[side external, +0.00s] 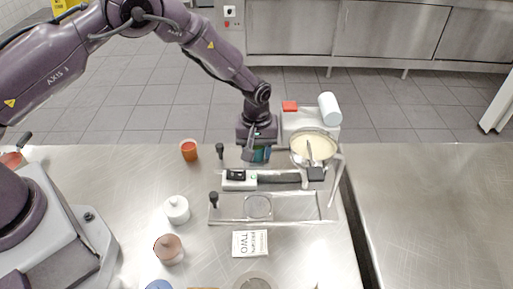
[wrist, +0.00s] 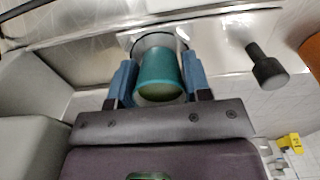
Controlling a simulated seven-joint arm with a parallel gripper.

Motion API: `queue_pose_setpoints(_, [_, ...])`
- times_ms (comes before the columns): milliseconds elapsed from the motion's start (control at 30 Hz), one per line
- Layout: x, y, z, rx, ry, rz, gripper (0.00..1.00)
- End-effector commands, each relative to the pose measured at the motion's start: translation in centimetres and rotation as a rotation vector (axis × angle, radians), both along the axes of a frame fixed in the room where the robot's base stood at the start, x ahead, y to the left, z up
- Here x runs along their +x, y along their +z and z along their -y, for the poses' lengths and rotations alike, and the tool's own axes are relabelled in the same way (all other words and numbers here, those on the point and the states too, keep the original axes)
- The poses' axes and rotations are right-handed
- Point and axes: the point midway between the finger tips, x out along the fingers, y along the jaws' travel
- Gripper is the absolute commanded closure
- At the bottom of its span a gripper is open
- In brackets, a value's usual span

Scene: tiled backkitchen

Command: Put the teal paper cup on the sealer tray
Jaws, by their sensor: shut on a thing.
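The teal paper cup (wrist: 158,72) is between the two blue fingers of my gripper (wrist: 157,82) in the wrist view. In the side view the cup (side external: 262,155) is partly hidden by my gripper (side external: 257,149). My gripper is shut on the cup and points down at the far side of the sealer. The sealer tray (side external: 290,207) is a metal plate with a round place in it, on the near side of the dark bar. A round metal rim (wrist: 150,40) shows behind the cup in the wrist view. I cannot tell whether the cup touches anything below.
A pot (side external: 312,147) of pale contents stands right of my gripper. Black-knobbed posts (side external: 214,199) rise on the left. An orange cup (side external: 189,150), a white jar (side external: 177,209), a brown-topped jar (side external: 169,249) and a printed card (side external: 250,243) surround the sealer. The right table is clear.

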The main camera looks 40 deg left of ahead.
Motion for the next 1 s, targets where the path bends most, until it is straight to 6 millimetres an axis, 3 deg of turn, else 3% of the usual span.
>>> queue_pose_setpoints(333, [-0.04, -0.24, -0.06, 0.001, -0.001, -0.001, 0.79])
queue_pose_setpoints(367, [-0.05, -0.25, -0.06, 0.001, -0.001, -0.001, 0.51])
queue_pose_setpoints(467, [-0.09, -0.29, -0.09, 0.002, -0.001, -0.002, 0.28])
queue_pose_setpoints(667, [-0.06, -0.24, -0.09, 0.002, 0.000, -0.002, 0.26])
queue_pose_setpoints(700, [-0.07, -0.23, -0.07, 0.001, 0.000, -0.001, 0.23])
queue_pose_setpoints(767, [-0.06, -0.21, -0.06, 0.001, 0.000, -0.001, 0.09])
queue_pose_setpoints(1000, [0.01, -0.12, 0.01, 0.000, -0.001, 0.001, 0.09])
